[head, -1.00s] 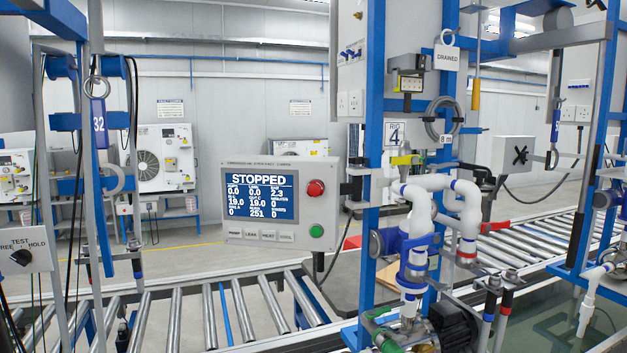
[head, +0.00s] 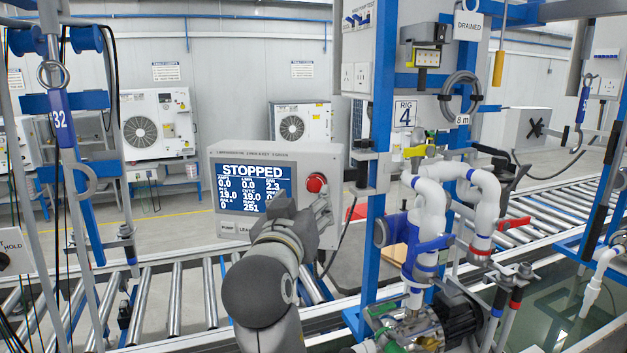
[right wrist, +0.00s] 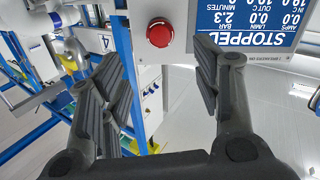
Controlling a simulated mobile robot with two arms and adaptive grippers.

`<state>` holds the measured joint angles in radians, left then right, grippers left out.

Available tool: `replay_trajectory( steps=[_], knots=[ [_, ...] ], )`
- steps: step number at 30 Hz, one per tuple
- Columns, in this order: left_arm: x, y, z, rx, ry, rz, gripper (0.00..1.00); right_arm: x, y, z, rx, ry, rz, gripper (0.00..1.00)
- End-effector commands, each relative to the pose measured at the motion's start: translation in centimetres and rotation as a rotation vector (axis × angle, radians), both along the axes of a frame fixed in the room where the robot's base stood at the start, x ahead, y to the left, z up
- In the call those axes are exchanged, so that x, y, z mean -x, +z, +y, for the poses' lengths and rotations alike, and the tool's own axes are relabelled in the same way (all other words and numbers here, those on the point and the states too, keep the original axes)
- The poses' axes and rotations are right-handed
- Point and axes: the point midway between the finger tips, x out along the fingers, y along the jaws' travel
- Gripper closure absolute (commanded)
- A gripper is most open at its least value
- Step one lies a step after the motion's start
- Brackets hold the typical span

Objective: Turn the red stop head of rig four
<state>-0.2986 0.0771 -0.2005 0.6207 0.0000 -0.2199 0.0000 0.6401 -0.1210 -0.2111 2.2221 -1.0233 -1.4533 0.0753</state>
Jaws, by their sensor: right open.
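The red stop head (head: 316,183) sits at the upper right of the grey control panel (head: 333,158), whose screen (head: 250,187) reads STOPPED. A sign on the blue post to its right reads RIG 4 (head: 404,113). My right gripper (head: 303,208) is in front of the panel, just below and left of the red head, and hides the panel's lower right part. In the right wrist view the red head (right wrist: 160,33) shows between and beyond the two open fingers of the gripper (right wrist: 158,72). No finger visibly touches it. My left gripper is not in view.
A blue frame post (head: 382,130) stands close to the right of the panel. White pipes (head: 430,200) and a pump (head: 450,315) are further right. A roller conveyor (head: 170,305) runs below and behind the panel. A hanging blue tag (head: 60,128) is at the left.

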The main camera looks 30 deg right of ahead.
Motion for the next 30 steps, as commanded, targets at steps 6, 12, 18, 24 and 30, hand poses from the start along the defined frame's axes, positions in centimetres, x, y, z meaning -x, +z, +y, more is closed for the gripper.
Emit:
replay_trajectory(
  steps=[6,12,18,24,30],
  knots=[
    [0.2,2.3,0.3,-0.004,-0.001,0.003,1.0,-2.9,0.4,-2.9,0.006,-0.003,0.008,0.42],
    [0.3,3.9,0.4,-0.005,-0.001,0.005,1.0,-5.4,0.3,-5.4,0.004,-0.001,0.007,0.42],
    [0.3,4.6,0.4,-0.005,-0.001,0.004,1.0,-6.9,0.1,-6.6,0.005,0.001,0.005,0.42],
    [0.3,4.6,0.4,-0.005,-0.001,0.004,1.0,-7.2,-0.1,-6.9,0.002,0.003,0.002,0.42],
    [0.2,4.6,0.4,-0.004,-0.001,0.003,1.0,-7.2,-0.1,-6.9,0.003,0.003,0.003,0.49]
  ],
)
